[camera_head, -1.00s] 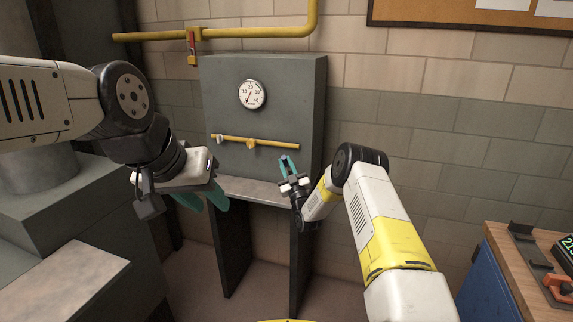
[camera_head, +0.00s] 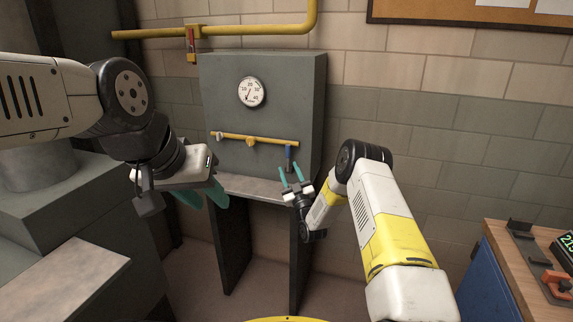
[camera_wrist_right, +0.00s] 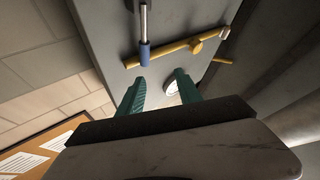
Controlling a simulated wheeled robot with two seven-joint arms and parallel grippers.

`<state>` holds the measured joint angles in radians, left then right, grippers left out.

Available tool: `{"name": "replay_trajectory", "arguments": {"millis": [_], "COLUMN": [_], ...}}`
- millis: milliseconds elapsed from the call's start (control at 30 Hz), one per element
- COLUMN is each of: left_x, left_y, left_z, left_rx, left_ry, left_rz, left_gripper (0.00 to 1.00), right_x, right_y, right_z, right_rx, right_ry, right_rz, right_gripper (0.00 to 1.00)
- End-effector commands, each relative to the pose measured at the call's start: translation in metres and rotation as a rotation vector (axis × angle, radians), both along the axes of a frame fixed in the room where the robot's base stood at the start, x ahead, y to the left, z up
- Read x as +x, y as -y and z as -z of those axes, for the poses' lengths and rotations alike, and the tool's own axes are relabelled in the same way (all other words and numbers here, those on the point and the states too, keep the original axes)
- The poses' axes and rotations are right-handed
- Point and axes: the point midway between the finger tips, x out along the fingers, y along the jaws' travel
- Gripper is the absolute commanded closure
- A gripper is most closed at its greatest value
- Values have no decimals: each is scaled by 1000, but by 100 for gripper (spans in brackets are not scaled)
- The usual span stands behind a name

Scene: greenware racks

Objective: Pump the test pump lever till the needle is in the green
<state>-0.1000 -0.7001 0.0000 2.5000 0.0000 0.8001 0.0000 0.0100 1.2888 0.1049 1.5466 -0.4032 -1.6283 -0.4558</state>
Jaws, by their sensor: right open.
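The test pump's blue lever grip (camera_head: 288,155) hangs at the right end of the yellow pipe on the grey panel. In the right wrist view the blue grip (camera_wrist_right: 144,55) sits on a metal rod. My right gripper (camera_head: 291,171) is open and empty just below the grip, fingers pointing up at it. The round white gauge (camera_head: 251,92) is above the pipe; its dark needle points to the lower left, and I cannot make out a green zone. My left gripper (camera_head: 204,195) is at the left, fingers apart and empty, partly behind its own wrist.
A metal ledge (camera_head: 255,189) juts out below the pipe. The yellow pipe (camera_head: 232,137) carries small fittings. A grey block (camera_head: 60,285) stands at the lower left. A wooden-topped blue bench (camera_head: 510,262) is at the right. The brick wall between panel and bench is clear.

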Motion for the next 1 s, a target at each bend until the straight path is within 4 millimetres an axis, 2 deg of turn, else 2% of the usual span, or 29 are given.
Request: {"name": "replay_trajectory", "arguments": {"millis": [100,233,633,767,900,1000], "left_x": [0,0,0,0,0,0], "left_y": [0,0,0,0,0,0], "left_z": [0,0,0,0,0,0], "left_rx": [0,0,0,0,0,0], "left_ry": [0,0,0,0,0,0], "left_rz": [0,0,0,0,0,0], "left_gripper": [64,64,64,64,64,64], "right_x": [-16,-25,-26,-14,2,4], "right_y": [5,9,10,11,19,28], "right_z": [8,12,10,-15,-64,-100], "right_rx": [1,1,-1,-24,-69,-96], "right_ry": [-2,0,-2,-46,-161,-265], "right_rz": [-1,0,-1,-5,-2,7], "right_gripper": [59,59,59,59,59,59]}}
